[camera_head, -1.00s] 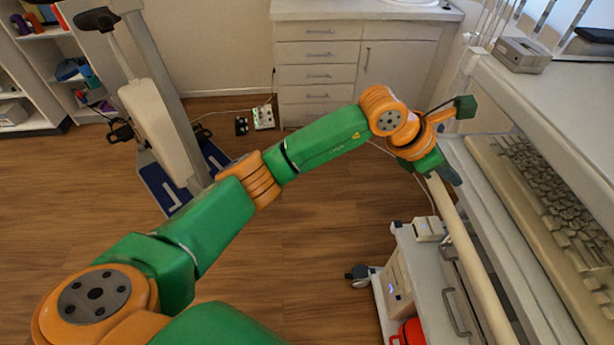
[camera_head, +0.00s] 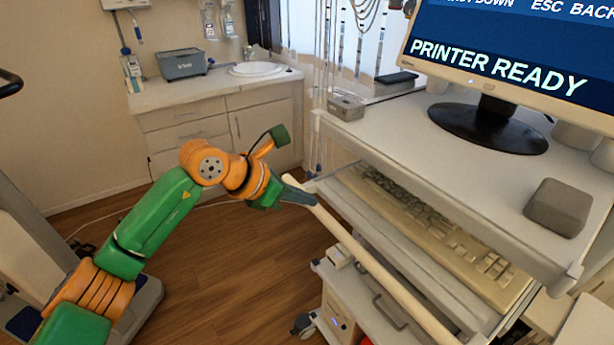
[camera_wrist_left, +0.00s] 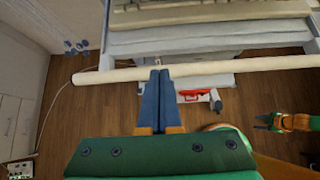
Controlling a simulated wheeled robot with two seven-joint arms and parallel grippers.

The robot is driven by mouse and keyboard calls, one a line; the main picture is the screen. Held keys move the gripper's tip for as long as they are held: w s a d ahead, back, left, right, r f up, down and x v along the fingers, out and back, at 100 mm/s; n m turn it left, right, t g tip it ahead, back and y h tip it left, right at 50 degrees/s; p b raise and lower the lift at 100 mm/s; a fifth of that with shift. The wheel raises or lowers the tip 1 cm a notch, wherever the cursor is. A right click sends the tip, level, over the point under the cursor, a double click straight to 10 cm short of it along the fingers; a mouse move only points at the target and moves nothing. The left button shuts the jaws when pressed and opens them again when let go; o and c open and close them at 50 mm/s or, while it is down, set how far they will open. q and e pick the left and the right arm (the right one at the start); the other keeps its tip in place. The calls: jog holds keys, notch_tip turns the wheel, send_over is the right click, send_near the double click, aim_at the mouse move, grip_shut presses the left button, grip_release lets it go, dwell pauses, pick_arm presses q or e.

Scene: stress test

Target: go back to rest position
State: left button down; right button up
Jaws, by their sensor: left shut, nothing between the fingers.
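My left gripper (camera_head: 302,192) is at the end of the green and orange arm, near the far end of the cart's pale bar. Its blue-grey fingers (camera_wrist_left: 158,82) are together and empty. In the left wrist view their tips reach the bar's edge; I cannot tell whether they touch it. The bar (camera_head: 372,262) runs along the cart's near side and crosses the left wrist view (camera_wrist_left: 215,69). Another green and orange arm with a dark gripper (camera_wrist_left: 264,121), seemingly my right one, shows small at the right of the left wrist view. Its jaw state is unclear.
The cart holds a monitor (camera_head: 520,55), a keyboard (camera_head: 440,230) on a lower shelf and a grey box (camera_head: 558,207). A counter with a sink (camera_head: 258,69) stands behind. Wooden floor (camera_head: 235,270) is open between my left arm and the cart.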

pick_arm(q)
jog(key=s+d+r+n+t+h, duration=0.1)
jog(key=s+d+r+n+h, duration=0.4)
jog(key=d+r+h, duration=0.5)
jog(key=w+a+f+n+t+y, duration=0.1)
jog(key=w+a+n+t+y, duration=0.1)
jog(key=a+n+t+y, duration=0.75)
jog(key=w+a+f+n+t, duration=0.15)
jog(key=a+n+t, duration=0.4)
jog(key=n, duration=0.85)
jog(key=s+a+f+n+g+y, duration=0.2)
jog(key=a+f+n+g+y, duration=0.2)
jog(key=a+f+n+y, duration=0.65)
jog(key=s+f+n+g+h, duration=0.2)
jog(key=s+f+n+g, duration=0.4)
jog(key=s+f+g, duration=1.3)
jog(key=s+f+t, duration=0.2)
jog(key=s+f, duration=0.1)
jog(key=f, duration=0.7)
jog(key=s+f+t, duration=0.2)
jog(key=s+f, duration=0.1)
jog(key=f, duration=0.7)
jog(key=s+a+f+g, duration=0.1)
jog(key=s+a+f, duration=0.1)
jog(key=s+f, duration=0.8)
jog(key=shift+s+a, duration=0.25)
jog(key=shift+s, duration=0.9)
